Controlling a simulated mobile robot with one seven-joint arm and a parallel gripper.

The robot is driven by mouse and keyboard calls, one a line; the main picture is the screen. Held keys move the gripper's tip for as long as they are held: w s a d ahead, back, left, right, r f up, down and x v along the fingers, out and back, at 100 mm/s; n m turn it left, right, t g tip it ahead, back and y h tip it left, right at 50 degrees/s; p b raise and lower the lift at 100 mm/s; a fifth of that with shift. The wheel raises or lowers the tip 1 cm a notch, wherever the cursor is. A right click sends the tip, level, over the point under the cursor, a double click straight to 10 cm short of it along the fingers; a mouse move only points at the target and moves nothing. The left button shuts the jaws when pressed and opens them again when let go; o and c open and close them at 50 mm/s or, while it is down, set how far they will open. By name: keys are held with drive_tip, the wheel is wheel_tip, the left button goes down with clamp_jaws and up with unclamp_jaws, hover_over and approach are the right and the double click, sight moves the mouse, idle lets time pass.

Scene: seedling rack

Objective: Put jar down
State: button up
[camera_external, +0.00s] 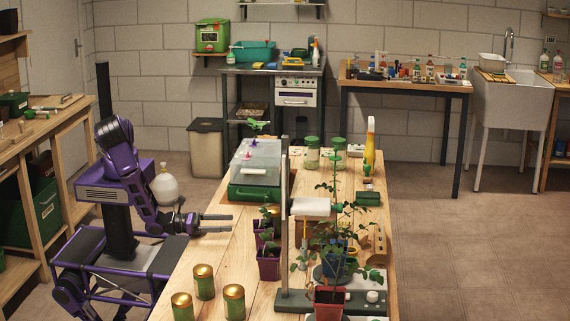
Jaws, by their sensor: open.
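My gripper (231,223) is open and points right over the left edge of the wooden table. Nothing shows between its fingers. Three green jars with gold lids stand upright at the near left of the table: a rear one (204,282), a left one (182,307) and a right one (234,302). They stand apart from my gripper, nearer the camera. Two glass jars with green lids, a left one (312,155) and a right one (338,155), stand at the table's far end. I cannot tell which jar the task means.
A clear-lidded green propagator (257,170) stands behind my gripper. Purple pots (268,265) with seedlings stand to its right. A grey stand (285,220), a red pot (328,302) and tall plants crowd the right side. Bare wood (215,251) lies between gripper and gold-lidded jars.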

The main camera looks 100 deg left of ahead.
approach(275, 209)
drive_tip(key=w+f, duration=0.4)
drive_tip(key=shift+w+f, duration=0.25)
drive_tip(key=w, duration=0.2)
drive_tip(key=w+a, duration=0.1)
drive_tip(key=w, duration=0.2)
drive_tip(key=shift+w+a+r+b, duration=0.15)
drive_tip(key=shift+w+r+b, duration=0.1)
drive_tip(key=shift+b, duration=0.1)
clamp_jaws()
wheel_tip(275, 209, up, 9)
drive_tip(key=shift+r+p, duration=0.1)
drive_tip(key=shift+p, duration=0.65)
drive_tip(key=shift+a+r, duration=0.15)
drive_tip(key=shift+r, duration=0.3)
drive_tip(key=s+a+r+y, duration=0.1)
drive_tip(key=s+a+r, duration=0.2)
drive_tip(key=s+a, duration=0.2)
drive_tip(key=s+a+r+n+y, duration=0.1)
drive_tip(key=s+a+r, duration=0.3)
drive_tip(key=a, duration=0.8)
drive_tip(key=shift+s+n+g, duration=0.3)
drive_tip(key=shift+s, duration=0.7)
